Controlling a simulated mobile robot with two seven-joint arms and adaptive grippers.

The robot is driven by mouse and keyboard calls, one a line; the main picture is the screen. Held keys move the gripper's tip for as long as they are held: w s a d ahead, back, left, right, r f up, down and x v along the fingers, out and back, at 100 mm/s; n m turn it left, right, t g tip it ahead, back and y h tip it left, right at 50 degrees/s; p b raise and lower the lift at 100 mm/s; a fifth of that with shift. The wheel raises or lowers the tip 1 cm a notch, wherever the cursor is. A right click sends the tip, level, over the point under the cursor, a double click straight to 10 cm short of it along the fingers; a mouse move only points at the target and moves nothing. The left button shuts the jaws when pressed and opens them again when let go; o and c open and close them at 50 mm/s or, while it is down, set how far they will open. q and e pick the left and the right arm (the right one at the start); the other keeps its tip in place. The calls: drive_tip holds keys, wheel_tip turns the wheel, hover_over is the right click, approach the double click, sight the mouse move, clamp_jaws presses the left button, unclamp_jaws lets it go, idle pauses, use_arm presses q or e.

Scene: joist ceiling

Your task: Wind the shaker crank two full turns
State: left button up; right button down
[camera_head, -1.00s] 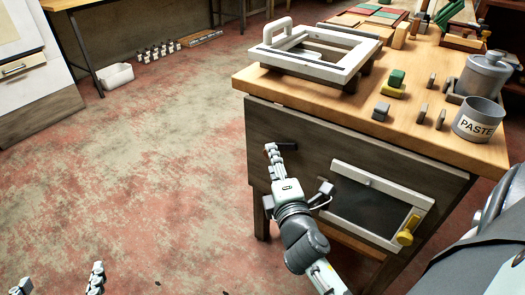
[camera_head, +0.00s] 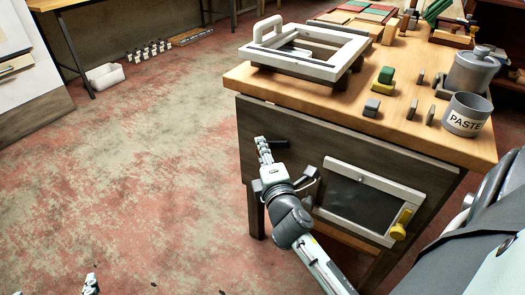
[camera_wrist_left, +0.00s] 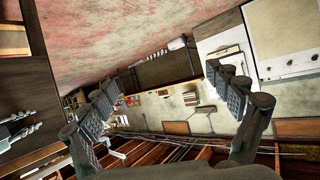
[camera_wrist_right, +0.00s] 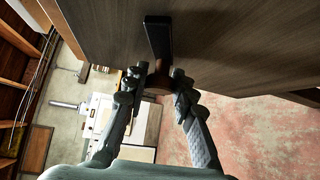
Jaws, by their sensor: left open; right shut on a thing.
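The crank shows as a short dark bar (camera_head: 279,144) on the front of the wooden cabinet, near its upper left. In the right wrist view the crank arm (camera_wrist_right: 159,38) is a black bar against the dark wood panel, with a brown handle (camera_wrist_right: 157,84) at its near end. My right gripper (camera_wrist_right: 160,92) is shut on that handle, its fingers on either side; it also shows in the head view (camera_head: 264,147). My left gripper (camera_wrist_left: 162,78) is open and empty, over open floor away from the cabinet. Only its fingertips show at the bottom left of the head view.
The cabinet top (camera_head: 300,92) carries a white frame with a handle (camera_head: 268,52), small blocks and a grey PASTE pot (camera_head: 467,115). A window panel (camera_head: 360,196) with a yellow handle (camera_head: 401,224) is right of my right forearm.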

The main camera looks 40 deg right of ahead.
drive_tip(key=shift+w+m+t+b, duration=0.1)
drive_tip(key=shift+m+t+b, duration=0.2)
drive_tip(key=shift+b, duration=0.75)
drive_tip(key=shift+r+m+t+b, duration=0.3)
drive_tip(key=shift+r+b, duration=0.05)
drive_tip(key=shift+b, duration=0.2)
use_arm(q)
drive_tip(key=d+r+t+h, duration=0.2)
drive_tip(key=d+r+t, duration=0.1)
drive_tip(key=r, duration=0.4)
drive_tip(key=d+r+t+h, duration=0.3)
drive_tip(key=d+r+t, duration=0.1)
drive_tip(key=r, duration=0.3)
drive_tip(key=shift+w+d+r, duration=0.15)
drive_tip(key=shift+d+r, duration=0.1)
drive_tip(key=shift+r, duration=0.15)
use_arm(e)
drive_tip(key=c, duration=1.2)
unclamp_jaws()
wheel_tip(320, 180, up, 10)
drive_tip(key=shift+r, duration=0.1)
